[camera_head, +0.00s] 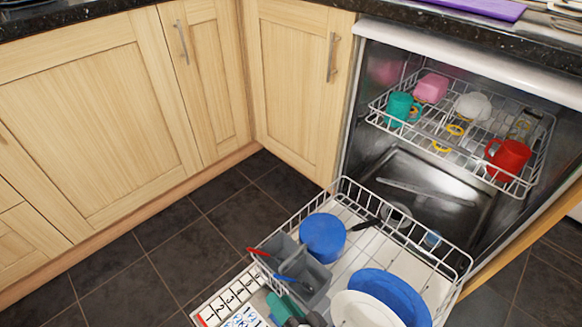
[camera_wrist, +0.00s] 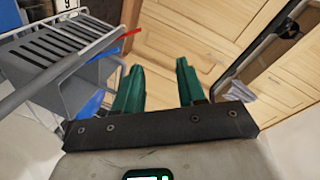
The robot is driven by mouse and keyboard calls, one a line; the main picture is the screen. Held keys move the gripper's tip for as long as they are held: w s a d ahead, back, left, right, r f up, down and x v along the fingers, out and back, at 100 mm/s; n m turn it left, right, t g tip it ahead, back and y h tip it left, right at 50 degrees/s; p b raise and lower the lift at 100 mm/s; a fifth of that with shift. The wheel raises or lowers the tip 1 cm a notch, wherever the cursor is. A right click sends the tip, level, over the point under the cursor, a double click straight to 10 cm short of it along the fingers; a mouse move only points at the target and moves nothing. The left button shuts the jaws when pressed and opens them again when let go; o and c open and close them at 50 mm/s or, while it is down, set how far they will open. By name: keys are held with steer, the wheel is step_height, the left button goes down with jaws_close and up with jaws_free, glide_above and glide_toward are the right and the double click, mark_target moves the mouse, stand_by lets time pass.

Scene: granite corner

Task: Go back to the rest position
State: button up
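My gripper (camera_wrist: 159,68) shows in the wrist view with its two green fingers apart and nothing between them. In the head view my gripper (camera_head: 282,307) is at the bottom edge, beside the front of the lower dishwasher rack (camera_head: 455,262). The grey cutlery basket (camera_head: 283,250) is close to it, with a red-handled and a blue piece in it. In the wrist view the basket (camera_wrist: 50,55) is to the left of the fingers. Most of my arm is out of the head view.
The upper rack holds a red mug (camera_head: 508,155) and a teal mug (camera_head: 401,107). Dark floor tiles (camera_head: 160,240) to the left are clear.

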steer(key=s+d+n+g+h, duration=0.1)
steer(key=s+d+g+h, duration=0.25)
steer(key=s+d, duration=0.45)
steer(key=s+d+n+g+h, duration=0.1)
steer(key=s+d+g+h, duration=0.25)
steer(key=d, duration=0.85)
steer(key=s+d+n+g+h, duration=0.2)
steer(key=s+d+g+h, duration=0.15)
steer(key=s+d, duration=0.5)
step_height(320, 180, up, 32)
steer(key=w+y+p, duration=0.1)
steer(key=p, duration=3.1)
steer(key=shift+w+d+f+g, duration=0.15)
steer(key=shift+w+d+g, duration=0.1)
steer(key=shift+w+g, duration=0.1)
